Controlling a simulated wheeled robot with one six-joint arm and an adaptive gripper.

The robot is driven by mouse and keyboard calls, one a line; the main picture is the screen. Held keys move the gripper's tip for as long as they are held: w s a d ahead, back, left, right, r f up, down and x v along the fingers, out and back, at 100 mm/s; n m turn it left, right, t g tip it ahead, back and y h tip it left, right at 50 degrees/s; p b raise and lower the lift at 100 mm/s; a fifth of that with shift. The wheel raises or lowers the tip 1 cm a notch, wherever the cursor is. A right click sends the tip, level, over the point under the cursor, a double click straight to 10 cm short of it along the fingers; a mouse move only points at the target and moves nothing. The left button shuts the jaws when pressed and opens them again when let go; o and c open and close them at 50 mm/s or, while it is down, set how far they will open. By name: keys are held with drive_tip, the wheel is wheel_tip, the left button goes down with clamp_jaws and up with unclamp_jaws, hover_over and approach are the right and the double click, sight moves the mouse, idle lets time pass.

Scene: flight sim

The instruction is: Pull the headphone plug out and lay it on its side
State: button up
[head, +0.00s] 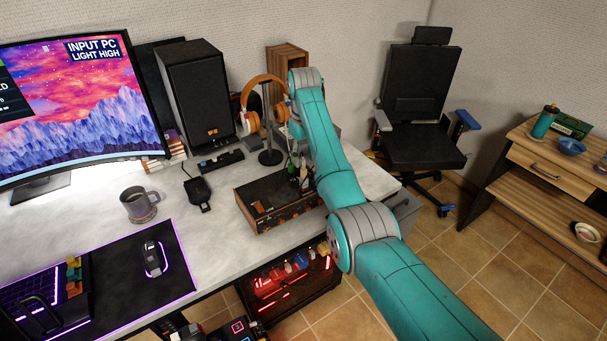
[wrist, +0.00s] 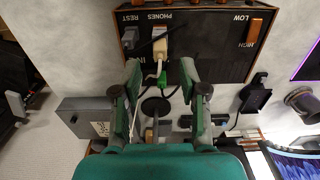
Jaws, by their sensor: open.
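The amplifier box (head: 262,199), dark with wooden trim, sits on the desk under my arm in the head view. In the wrist view, seen upside down, its dark panel (wrist: 205,45) carries the labels REST, PHONES, IN, LOW and HIGH. A pale plug (wrist: 160,42) stands by the PHONES label, with a cable leading from it. A grey piece (wrist: 130,38) is by REST. My gripper (wrist: 161,68) is open, with a finger on either side of the pale cable and the plug's near end. Whether a finger touches the plug cannot be told.
Orange and white headphones (head: 251,123) hang on a stand behind the box. A black speaker (head: 197,90), a mug (head: 139,204) and a black mat (head: 125,265) with a mouse are to the left. A green connector (wrist: 147,81) lies close to my fingers.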

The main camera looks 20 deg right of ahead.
sight(304, 169)
drive_tip(key=shift+f, duration=3)
clamp_jaws()
drive_tip(key=shift+r, duration=0.1)
drive_tip(key=shift+r, duration=2.95)
